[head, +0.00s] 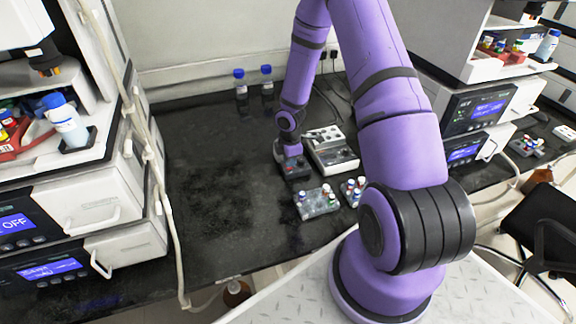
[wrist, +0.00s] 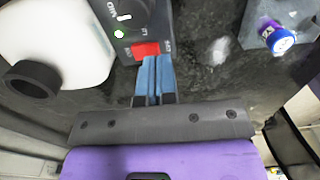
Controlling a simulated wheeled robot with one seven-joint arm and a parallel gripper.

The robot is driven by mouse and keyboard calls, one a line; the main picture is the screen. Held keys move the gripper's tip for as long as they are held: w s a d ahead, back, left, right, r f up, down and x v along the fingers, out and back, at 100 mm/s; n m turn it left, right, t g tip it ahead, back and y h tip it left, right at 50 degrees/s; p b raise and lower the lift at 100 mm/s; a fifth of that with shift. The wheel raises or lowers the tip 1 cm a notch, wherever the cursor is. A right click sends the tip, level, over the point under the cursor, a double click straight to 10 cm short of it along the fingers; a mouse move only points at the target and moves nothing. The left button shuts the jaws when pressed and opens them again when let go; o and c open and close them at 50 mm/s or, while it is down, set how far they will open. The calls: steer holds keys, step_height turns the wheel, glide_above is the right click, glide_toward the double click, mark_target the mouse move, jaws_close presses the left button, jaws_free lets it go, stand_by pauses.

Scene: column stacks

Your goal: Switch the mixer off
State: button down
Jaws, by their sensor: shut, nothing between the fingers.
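The mixer (head: 294,172) is a small dark grey box on the black bench, partly hidden by my arm in the head view. In the head view the fingers are hard to make out.
A white rounded object with a dark cylinder (wrist: 35,78) is left of the panel in the wrist view. In the head view, a pale instrument (head: 332,148) stands right of the mixer and a vial rack (head: 317,203) stands in front. The bench to the left (head: 215,180) is clear.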

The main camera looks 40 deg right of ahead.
mark_target(290, 169)
steer(key=shift+f, duration=0.85)
stand_by(0.5)
steer(key=shift+r, duration=2.5)
